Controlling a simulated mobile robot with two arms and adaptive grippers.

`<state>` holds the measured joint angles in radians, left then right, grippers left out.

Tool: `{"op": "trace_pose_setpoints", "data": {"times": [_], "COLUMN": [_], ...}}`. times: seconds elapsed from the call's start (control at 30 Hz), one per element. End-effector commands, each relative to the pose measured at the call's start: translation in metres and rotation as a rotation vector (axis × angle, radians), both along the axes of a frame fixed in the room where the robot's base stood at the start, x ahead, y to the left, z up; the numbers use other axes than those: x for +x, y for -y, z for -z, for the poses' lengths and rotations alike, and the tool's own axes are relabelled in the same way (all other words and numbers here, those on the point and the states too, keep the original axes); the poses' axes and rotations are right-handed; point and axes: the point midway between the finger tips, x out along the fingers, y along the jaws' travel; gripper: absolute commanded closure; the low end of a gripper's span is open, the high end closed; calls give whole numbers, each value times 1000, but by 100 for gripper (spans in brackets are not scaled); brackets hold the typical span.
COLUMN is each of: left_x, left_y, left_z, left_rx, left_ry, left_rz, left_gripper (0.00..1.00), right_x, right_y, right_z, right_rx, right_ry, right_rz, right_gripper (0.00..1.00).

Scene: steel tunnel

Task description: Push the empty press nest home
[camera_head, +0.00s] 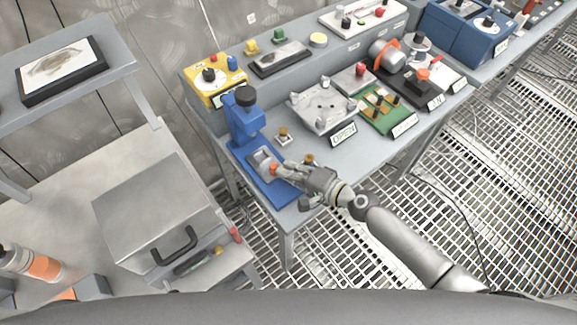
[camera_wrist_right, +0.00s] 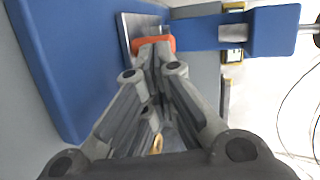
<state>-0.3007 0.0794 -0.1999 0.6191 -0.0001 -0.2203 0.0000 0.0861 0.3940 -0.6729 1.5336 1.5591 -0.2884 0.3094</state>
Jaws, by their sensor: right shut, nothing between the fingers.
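The blue press (camera_head: 243,118) stands at the left end of the grey bench on a long blue base, with a dark knob on top. The press nest, a grey metal block (camera_head: 261,158) with an orange front piece, sits on the base in front of the press column. No part shows in it, though its inside is partly hidden. My right gripper (camera_head: 277,169) is shut and empty, its fingertips at the orange piece. In the right wrist view the fingertips (camera_wrist_right: 154,52) overlap the orange piece (camera_wrist_right: 140,44); contact is likely but not certain. My left gripper is not in view.
A small brass-topped piece (camera_head: 284,135) stands right of the press, and another brass knob (camera_head: 309,159) is close behind my right gripper. A grey fixture plate (camera_head: 323,108) and green board (camera_head: 388,112) lie farther right. A yellow box (camera_head: 214,84) stands behind.

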Motion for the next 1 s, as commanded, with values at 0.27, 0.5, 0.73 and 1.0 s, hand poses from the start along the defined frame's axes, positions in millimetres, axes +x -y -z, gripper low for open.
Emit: {"op": "trace_pose_setpoints", "data": {"times": [0.27,0.5,0.73,1.0], "left_x": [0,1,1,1], "left_y": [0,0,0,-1], "left_z": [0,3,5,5], "left_rx": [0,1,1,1], "left_ry": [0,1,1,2], "left_rz": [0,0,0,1], "left_gripper": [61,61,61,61], "right_x": [1,13,29,28], "right_y": [-1,-9,-21,-21], "right_z": [0,1,0,0], "right_rx": [-1,1,-2,-1], "right_ry": [1,3,0,1], "right_rz": [0,2,1,1], "right_gripper": [100,100,100,100]}}
